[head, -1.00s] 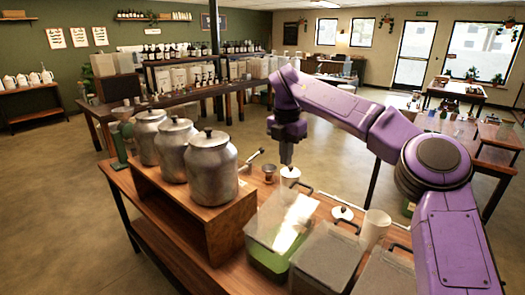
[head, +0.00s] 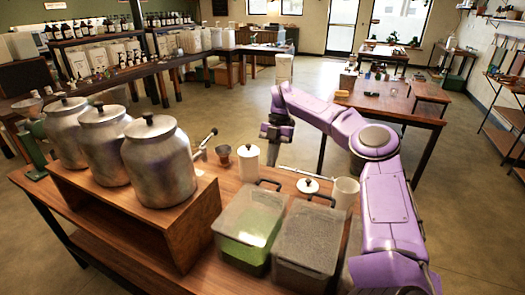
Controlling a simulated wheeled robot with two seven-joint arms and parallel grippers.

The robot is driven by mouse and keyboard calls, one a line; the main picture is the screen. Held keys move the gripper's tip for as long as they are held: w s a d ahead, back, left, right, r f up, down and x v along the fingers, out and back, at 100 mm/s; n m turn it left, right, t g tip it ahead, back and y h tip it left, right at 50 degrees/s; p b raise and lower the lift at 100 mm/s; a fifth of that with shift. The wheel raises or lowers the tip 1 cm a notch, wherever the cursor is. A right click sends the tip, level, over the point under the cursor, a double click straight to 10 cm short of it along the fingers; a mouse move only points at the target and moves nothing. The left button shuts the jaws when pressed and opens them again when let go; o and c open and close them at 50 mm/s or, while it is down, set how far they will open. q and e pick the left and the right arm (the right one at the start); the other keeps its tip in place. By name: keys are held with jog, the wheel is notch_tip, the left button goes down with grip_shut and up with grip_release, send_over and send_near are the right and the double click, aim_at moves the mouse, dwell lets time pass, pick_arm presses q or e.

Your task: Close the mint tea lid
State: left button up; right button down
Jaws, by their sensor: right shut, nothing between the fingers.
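A clear rectangular bin with green contents (head: 247,232) stands on the wooden table; it may be the mint tea, but I cannot read a label. A dark handle arches at its back edge. I cannot tell for certain whether its lid is fully down. A similar bin with grey contents (head: 305,245) stands to its right. My right gripper (head: 277,134) is shut and empty. In the picture it shows above and behind the bins, apart from them. My left gripper is not in view.
Three metal pots (head: 158,165) stand on a wooden riser (head: 185,225) at the left. A white lidded canister (head: 248,165), a small brown cup (head: 222,157), a white knobbed lid (head: 308,187) and a cream cup (head: 345,194) stand behind the bins. Open floor lies beyond the table.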

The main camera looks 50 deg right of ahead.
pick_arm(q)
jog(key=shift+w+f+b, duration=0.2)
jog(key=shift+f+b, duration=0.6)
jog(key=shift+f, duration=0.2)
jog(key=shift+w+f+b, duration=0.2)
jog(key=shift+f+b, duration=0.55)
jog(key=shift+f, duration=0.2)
pick_arm(e)
notch_tip(320, 180, down, 6)
jog(key=d, duration=0.1)
jog(key=shift+d, duration=0.15)
jog(key=shift+f, duration=0.2)
jog(key=shift+r, duration=0.1)
